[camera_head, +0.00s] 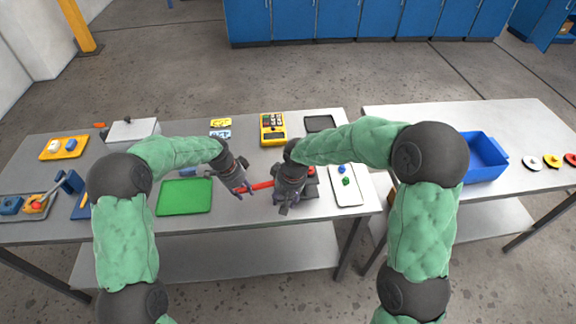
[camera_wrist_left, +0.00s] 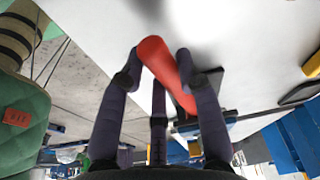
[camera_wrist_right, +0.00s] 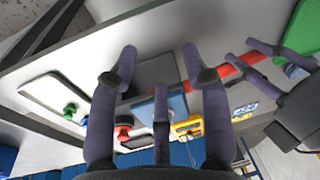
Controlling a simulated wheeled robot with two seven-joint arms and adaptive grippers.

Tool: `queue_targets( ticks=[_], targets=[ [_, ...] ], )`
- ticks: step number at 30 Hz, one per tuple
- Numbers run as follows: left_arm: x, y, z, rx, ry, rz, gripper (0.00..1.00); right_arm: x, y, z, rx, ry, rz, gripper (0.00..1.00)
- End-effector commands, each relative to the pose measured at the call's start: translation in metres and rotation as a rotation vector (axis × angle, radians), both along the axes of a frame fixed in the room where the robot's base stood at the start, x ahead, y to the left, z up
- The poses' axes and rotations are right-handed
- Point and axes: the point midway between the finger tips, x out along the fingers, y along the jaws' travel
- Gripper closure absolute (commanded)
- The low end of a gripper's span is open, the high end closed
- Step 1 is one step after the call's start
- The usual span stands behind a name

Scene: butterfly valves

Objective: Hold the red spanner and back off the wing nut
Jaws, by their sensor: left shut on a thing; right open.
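The red spanner (camera_head: 262,185) is held level above the near part of the left table, its handle pointing left. My left gripper (camera_head: 243,190) is shut on its handle; in the left wrist view the red handle (camera_wrist_left: 160,62) lies between the fingertips. My right gripper (camera_head: 283,210) is just right of the left one, over the table's front edge, open and empty. In the right wrist view the spanner (camera_wrist_right: 235,72) reaches behind one right finger, and a blue block (camera_wrist_right: 174,106) shows between the open fingers. I cannot make out the wing nut; the spanner's far end is hidden by my right gripper.
A green mat (camera_head: 184,197) lies left of the grippers. A white tray with green and blue knobs (camera_head: 346,196) lies to the right. A blue bin (camera_head: 484,158) is on the right table, past a gap.

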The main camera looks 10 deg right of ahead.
Motion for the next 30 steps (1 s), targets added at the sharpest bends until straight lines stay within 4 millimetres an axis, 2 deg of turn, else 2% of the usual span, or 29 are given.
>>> queue_targets(
  ticks=[1, 6, 15, 24, 30],
  targets=[
    [0.001, 0.001, 0.001, 0.0, -0.004, 0.003, 0.99, 0.014, 0.0, 0.01, -0.017, 0.0, -0.014, 0.52],
    [0.001, 0.001, 0.001, 0.0, -0.004, 0.003, 0.99, 0.051, -0.006, 0.034, -0.056, 0.03, -0.084, 0.52],
    [0.002, 0.001, 0.001, 0.0, -0.004, 0.004, 0.99, 0.101, -0.016, 0.086, -0.103, 0.083, -0.209, 0.52],
    [0.002, 0.001, 0.001, -0.001, -0.004, 0.004, 0.99, 0.12, -0.022, 0.12, -0.122, 0.127, -0.291, 0.52],
    [0.002, 0.001, 0.001, -0.001, -0.004, 0.004, 0.99, 0.122, -0.023, 0.121, -0.126, 0.136, -0.304, 0.52]
  ],
)
